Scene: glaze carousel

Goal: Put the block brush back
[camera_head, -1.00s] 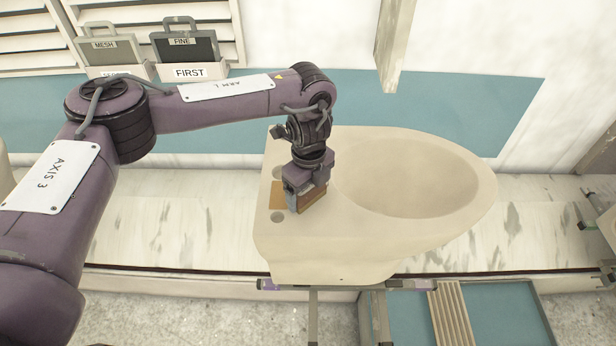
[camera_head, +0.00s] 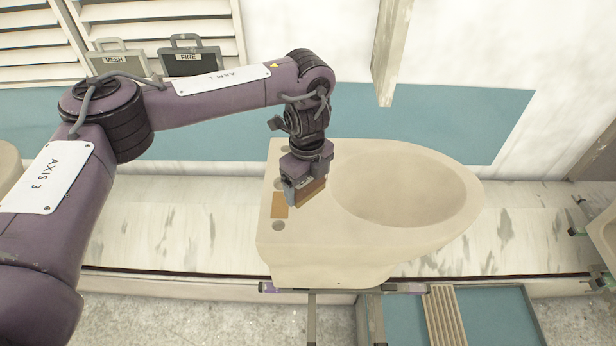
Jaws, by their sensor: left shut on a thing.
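The block brush (camera_head: 314,191) shows as a small brown block at the tip of my left gripper (camera_head: 304,188). The gripper is shut on it and hides part of it. It appears over the flat left part of a cream ceramic toilet bowl (camera_head: 300,251), beside the bowl's opening. I cannot tell whether the brush touches the ceramic. A flat tan patch (camera_head: 280,205) shows on the ceramic just left of the brush. My right gripper is not in view.
Cases labelled MESH (camera_head: 118,60) and FINE (camera_head: 190,57) stand at the back left, partly behind my left arm. A pale post (camera_head: 390,55) hangs behind the bowl. A teal tray (camera_head: 492,318) with slats (camera_head: 446,318) lies at the front right. Another ceramic piece shows at the right edge.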

